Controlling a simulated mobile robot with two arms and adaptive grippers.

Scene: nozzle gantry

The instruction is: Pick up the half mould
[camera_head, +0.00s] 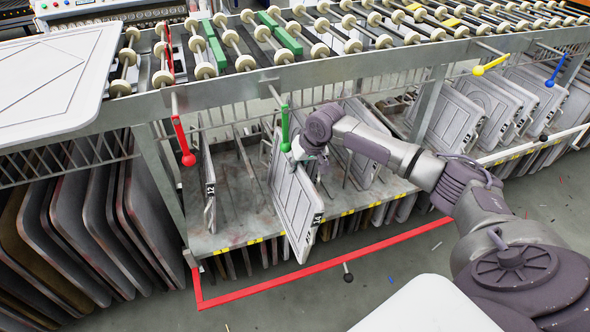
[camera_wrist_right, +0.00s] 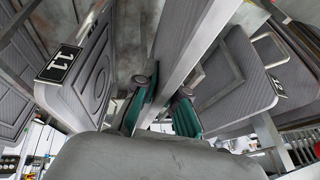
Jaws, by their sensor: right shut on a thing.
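The half mould (camera_head: 295,190) is a flat grey panel with ribbed faces and a small black number tag at its near lower corner. It stands upright in the lower rack and juts out over the front edge. My right gripper (camera_head: 312,155) is at its upper edge, shut on it. In the right wrist view, the teal-padded fingers of my right gripper (camera_wrist_right: 165,105) lie on both sides of the half mould's grey edge (camera_wrist_right: 190,45). The arm hides part of the panels behind. My left gripper is not in view.
Another tagged panel (camera_head: 209,185) stands to the left in the rack (camera_head: 235,235). Several grey panels (camera_head: 455,115) stand at the right. A roller conveyor (camera_head: 290,45) runs above. Red, green, yellow and blue levers hang from its frame. A red rail (camera_head: 330,262) runs in front.

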